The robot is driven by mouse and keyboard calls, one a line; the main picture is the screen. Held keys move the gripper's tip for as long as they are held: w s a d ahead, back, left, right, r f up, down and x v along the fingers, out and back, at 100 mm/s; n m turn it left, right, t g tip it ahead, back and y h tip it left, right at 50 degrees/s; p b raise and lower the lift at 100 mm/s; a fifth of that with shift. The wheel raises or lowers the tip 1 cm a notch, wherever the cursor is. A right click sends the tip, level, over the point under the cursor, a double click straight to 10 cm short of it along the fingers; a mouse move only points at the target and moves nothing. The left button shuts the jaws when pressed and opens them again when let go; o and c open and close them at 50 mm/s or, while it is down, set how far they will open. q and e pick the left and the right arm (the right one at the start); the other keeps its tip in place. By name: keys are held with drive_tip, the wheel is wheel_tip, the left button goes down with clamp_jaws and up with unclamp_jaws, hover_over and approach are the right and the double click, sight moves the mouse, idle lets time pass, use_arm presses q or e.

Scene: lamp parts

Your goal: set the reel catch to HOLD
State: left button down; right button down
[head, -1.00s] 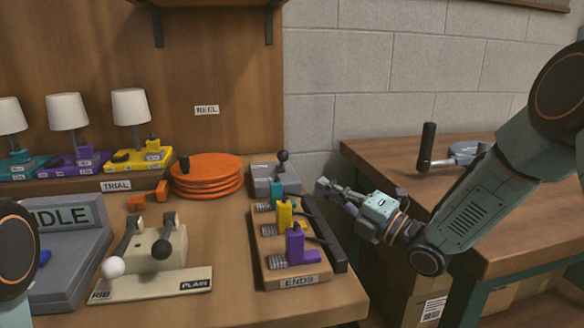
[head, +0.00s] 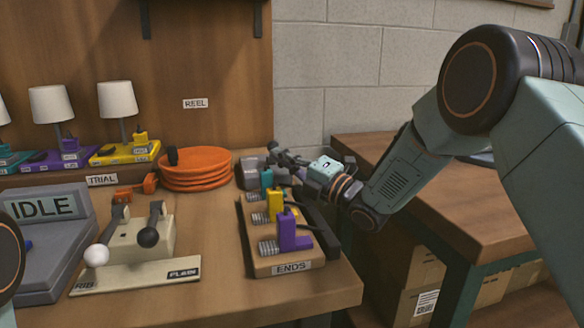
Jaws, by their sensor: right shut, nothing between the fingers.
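The orange reel (head: 195,168), a stack of discs with a black knob, lies under the REEL label (head: 195,103). Just right of it is a small grey box (head: 249,172), which looks like the reel catch. Its black-knobbed lever is hidden or merges with my fingers, so I cannot tell its setting. My right gripper (head: 273,156) is shut and empty, its fingertips over the box in this view; I cannot tell whether they touch it. My left gripper is out of view.
The ENDS rack (head: 285,269) with teal, yellow and purple pieces stands close below my right gripper. A lever block (head: 140,240) with RIB and PLAIN marks and an IDLE panel (head: 43,207) are left. Lamps stand behind. A second bench (head: 480,200) is right.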

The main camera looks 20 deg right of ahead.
drive_tip(key=shift+r, duration=0.1)
idle(0.3)
drive_tip(key=shift+w+r+m+p, duration=0.15)
drive_tip(key=shift+r+m+p, duration=0.15)
drive_tip(key=shift+p, duration=0.6)
